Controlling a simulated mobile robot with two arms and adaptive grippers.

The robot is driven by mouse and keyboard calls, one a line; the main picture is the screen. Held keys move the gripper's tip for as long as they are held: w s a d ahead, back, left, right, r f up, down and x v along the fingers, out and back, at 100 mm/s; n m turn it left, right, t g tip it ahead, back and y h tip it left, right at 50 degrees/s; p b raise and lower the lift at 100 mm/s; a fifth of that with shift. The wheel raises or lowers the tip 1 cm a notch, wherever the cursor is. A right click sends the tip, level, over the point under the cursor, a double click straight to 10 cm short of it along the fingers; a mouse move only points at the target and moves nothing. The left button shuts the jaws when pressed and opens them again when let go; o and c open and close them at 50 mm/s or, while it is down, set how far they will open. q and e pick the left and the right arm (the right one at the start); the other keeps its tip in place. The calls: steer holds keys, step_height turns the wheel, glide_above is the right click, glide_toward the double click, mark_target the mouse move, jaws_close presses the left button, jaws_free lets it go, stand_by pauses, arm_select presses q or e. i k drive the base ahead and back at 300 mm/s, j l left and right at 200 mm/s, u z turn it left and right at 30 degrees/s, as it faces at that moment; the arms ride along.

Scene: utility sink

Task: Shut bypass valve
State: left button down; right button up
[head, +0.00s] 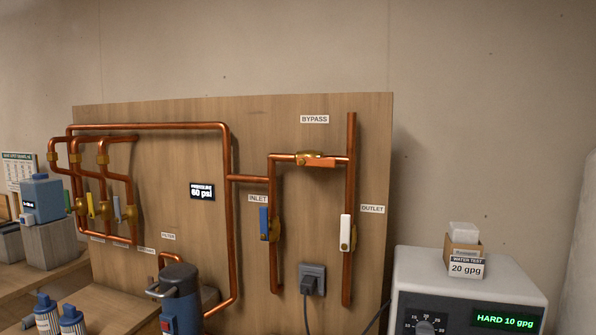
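The bypass valve (309,155) has a brass body on the short horizontal copper pipe under the BYPASS label (314,119). Its orange lever handle (319,162) lies nearly horizontal, roughly in line with that pipe, and points right. The inlet valve's blue handle (263,219) is vertical, along its pipe. The outlet valve's white handle (346,232) is also vertical, along its pipe. Neither of my grippers shows in the head view.
A wooden board (185,115) carries the copper pipes. A power outlet with a black plug (310,283) is low between the inlet and outlet pipes. A white softener unit (470,275) stands at right, a blue filter housing (180,295) below left. Space around the orange handle looks clear.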

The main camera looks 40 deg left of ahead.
mark_target(307, 161)
steer(key=u, duration=1.15)
